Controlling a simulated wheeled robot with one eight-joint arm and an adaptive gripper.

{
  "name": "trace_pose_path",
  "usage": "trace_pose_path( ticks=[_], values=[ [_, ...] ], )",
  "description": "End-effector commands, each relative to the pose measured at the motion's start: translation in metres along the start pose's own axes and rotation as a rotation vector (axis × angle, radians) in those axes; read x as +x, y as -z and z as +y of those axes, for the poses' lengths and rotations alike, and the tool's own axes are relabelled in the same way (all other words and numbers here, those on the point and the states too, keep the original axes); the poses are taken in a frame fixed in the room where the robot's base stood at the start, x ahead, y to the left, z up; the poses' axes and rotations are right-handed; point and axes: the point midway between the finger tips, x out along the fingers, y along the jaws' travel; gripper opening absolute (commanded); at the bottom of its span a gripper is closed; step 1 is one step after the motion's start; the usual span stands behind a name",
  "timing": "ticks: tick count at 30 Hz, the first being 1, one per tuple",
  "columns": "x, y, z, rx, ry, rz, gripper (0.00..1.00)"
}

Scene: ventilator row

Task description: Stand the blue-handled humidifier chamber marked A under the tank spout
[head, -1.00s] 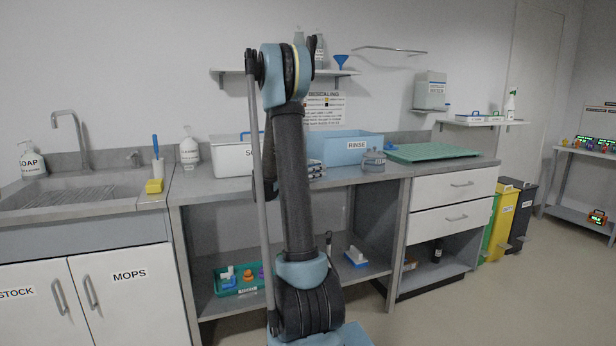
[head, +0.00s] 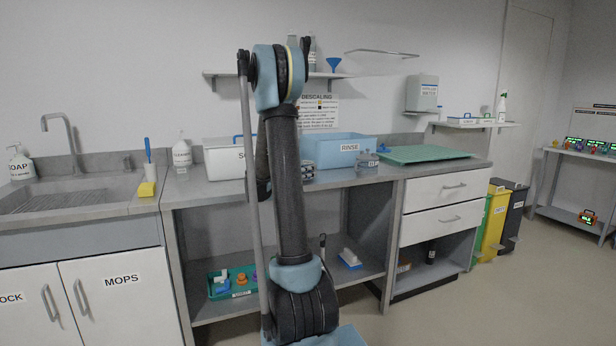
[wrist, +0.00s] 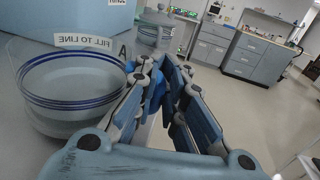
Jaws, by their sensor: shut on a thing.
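The chamber marked A (wrist: 70,92) is a clear round vessel with blue rings and a fill-line label, at the left of the wrist view. My gripper (wrist: 163,72) is beside it, its fingers closed on the blue handle (wrist: 153,92), which they mostly cover. In the head view my gripper (head: 308,171) shows only in part behind my arm, above the counter, and chamber A is hidden there. The grey tank (head: 422,92) hangs on the back wall at the right, above a small ledge. Its spout is too small to make out.
Another clear chamber (head: 367,160) stands on the counter by the blue RINSE bin (head: 338,150); it also shows in the wrist view (wrist: 155,35). A green mat (head: 428,153) covers the counter's right part. A white bin (head: 223,160) stands left of my arm.

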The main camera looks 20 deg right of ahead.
Motion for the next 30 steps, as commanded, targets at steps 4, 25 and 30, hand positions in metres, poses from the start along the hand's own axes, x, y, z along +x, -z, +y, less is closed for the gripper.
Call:
trace_pose_path(
  ticks=[4,25,30],
  values=[
    [0.000,-0.011,0.000,0.000,0.000,-0.001,0.00],
    [0.000,-0.072,0.000,0.000,0.000,-0.001,0.00],
    [0.000,-0.081,0.000,0.000,0.000,-0.001,0.00]
  ],
)
